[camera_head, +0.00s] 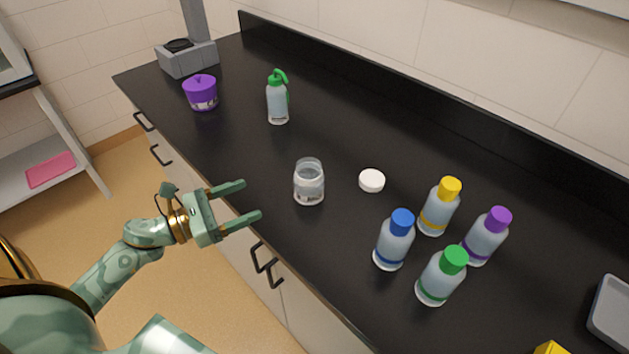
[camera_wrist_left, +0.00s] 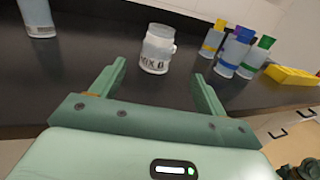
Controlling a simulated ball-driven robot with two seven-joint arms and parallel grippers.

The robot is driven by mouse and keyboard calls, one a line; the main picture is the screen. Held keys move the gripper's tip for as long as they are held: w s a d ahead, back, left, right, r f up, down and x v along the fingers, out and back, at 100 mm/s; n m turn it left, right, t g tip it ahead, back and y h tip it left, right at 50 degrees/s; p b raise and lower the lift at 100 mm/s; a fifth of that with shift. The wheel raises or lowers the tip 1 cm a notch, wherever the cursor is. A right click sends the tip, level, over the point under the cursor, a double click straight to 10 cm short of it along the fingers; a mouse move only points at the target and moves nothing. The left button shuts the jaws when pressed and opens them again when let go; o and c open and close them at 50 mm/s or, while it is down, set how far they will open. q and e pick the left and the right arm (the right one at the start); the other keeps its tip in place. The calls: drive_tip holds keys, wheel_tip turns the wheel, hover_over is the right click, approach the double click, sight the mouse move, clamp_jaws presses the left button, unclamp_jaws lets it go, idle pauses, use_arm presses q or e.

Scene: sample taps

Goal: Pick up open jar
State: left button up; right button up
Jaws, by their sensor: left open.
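The open jar (camera_head: 309,184) is clear and stands upright without a lid on the black counter. A white round lid (camera_head: 371,181) lies flat on the counter to its right. My left gripper (camera_head: 252,199) is open and empty, to the left of the jar at the counter's front edge, with its fingers pointing toward the jar. In the left wrist view, the jar (camera_wrist_left: 157,49) stands beyond and between the two open fingers of the gripper (camera_wrist_left: 165,75), apart from both, with dark lettering on its side. My right gripper is not in view.
Bottles with blue (camera_head: 394,240), yellow (camera_head: 439,208), purple (camera_head: 485,237) and green (camera_head: 441,277) caps stand right of the jar. A green-topped spray bottle (camera_head: 278,101) and purple container (camera_head: 202,94) stand farther back. A grey tray (camera_head: 612,312) is at far right. Counter around the jar's left is clear.

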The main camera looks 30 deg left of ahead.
sight(298, 177)
use_arm(q)
drive_tip(key=p+x, duration=0.1)
drive_tip(key=x, duration=0.9)
drive_tip(key=shift+w+d, duration=0.1)
drive_tip(key=shift+w, duration=0.15)
drive_tip(key=x, duration=0.5)
drive_tip(key=shift+w+d+r+p, duration=0.1)
drive_tip(key=shift+w+r+p, duration=0.2)
drive_tip(key=shift+r+p, duration=0.05)
drive_tip(key=c, duration=1.1)
